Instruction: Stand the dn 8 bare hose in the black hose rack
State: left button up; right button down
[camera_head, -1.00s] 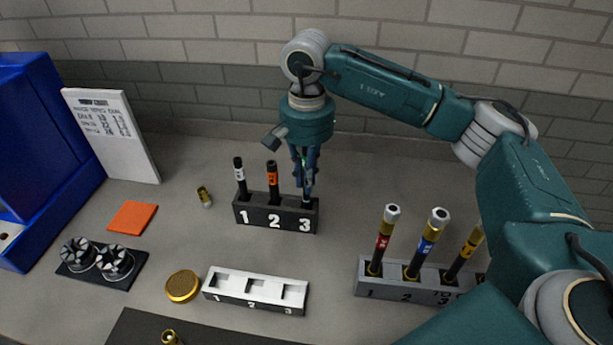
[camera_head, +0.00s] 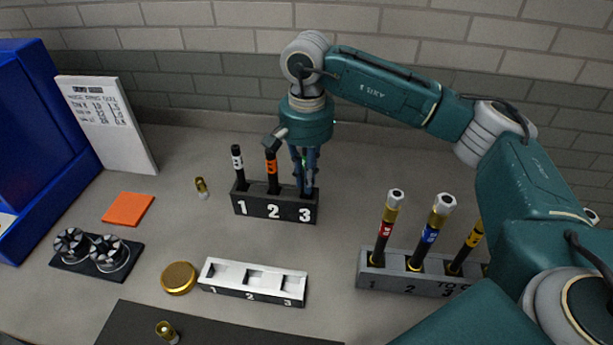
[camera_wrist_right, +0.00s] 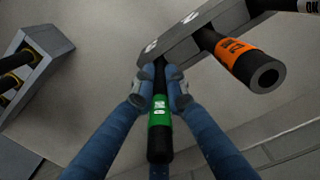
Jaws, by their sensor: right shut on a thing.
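The black hose rack (camera_head: 258,209) stands on the bench, with slots marked 1, 2 and 3. A white-banded black hose (camera_head: 238,170) stands in slot 1 and an orange-banded one (camera_head: 272,175) in slot 2. My right gripper (camera_head: 306,186) is at slot 3, pointing down. In the right wrist view its fingers (camera_wrist_right: 161,86) are shut on a green-banded bare black hose (camera_wrist_right: 160,137), whose far end meets the rack (camera_wrist_right: 190,38). The hose looks upright at slot 3; its seating depth is hidden. The green band's print is too small to read. My left gripper is out of view.
A grey rack (camera_head: 400,279) with several fitted hoses stands at the right, under my right arm. A white slotted tray (camera_head: 252,284), a gold disc (camera_head: 179,278) and an orange square (camera_head: 129,208) lie in front and left. A brick wall rises behind.

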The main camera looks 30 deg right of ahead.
jog(key=shift+f+b, duration=0.65)
jog(key=shift+f, duration=0.3)
jog(key=c, duration=1.7)
grip_release()
notch_tip(320, 180, up, 12)
jog(key=shift+r, duration=0.1)
